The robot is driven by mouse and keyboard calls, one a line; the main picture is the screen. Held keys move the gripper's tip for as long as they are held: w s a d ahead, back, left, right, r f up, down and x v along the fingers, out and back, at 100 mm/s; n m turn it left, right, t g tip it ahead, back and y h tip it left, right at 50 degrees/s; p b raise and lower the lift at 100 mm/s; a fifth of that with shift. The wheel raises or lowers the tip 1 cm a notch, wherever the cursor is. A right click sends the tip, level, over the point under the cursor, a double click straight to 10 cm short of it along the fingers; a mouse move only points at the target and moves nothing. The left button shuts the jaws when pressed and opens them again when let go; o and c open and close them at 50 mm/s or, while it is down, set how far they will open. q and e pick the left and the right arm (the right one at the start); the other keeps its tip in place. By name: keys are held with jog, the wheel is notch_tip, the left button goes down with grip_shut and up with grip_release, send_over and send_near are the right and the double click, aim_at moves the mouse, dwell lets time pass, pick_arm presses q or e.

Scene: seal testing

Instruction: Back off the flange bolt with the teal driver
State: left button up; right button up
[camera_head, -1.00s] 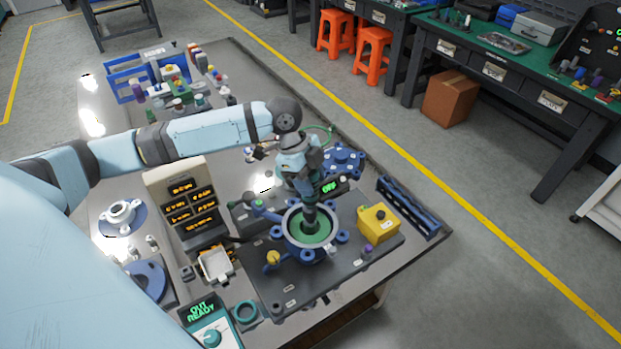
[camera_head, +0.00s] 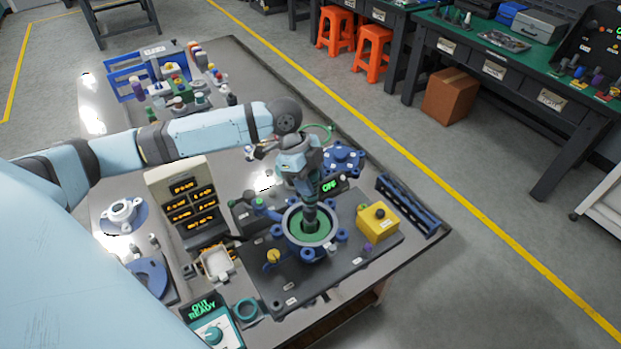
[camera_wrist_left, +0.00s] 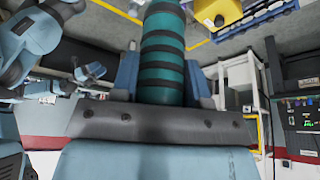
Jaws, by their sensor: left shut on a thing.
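The teal driver (camera_wrist_left: 163,55), with black bands, stands between the fingers of my left gripper in the left wrist view. In the head view my left gripper (camera_head: 309,190) is shut on it, above the round flange fixture. The driver's dark lower part (camera_head: 310,215) points down into the fixture. The flange fixture (camera_head: 289,232) has a pale ring, a green inside and blue lugs around it. The flange bolt cannot be made out, and whether the driver's tip touches it is hidden. My right gripper is not in view.
The fixture stands on a dark plate (camera_head: 270,285). A yellow box with a black button (camera_head: 378,222) is close on its right, and a blue rail (camera_head: 408,207) lies beyond. A small green-lit display (camera_head: 329,186) stands behind. A sign panel (camera_head: 180,205) is at left.

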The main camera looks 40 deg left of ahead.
pick_arm(q)
jog(key=shift+f, duration=0.5)
dwell(0.5)
jog(key=shift+f, duration=0.5)
dwell(0.9)
jog(key=shift+s+f, duration=0.2)
jog(key=shift+f, duration=0.05)
dwell(1.5)
jog(key=shift+w+r+p, duration=0.1)
jog(key=shift+r+p, duration=0.2)
jog(key=shift+p, duration=0.95)
dwell(2.6)
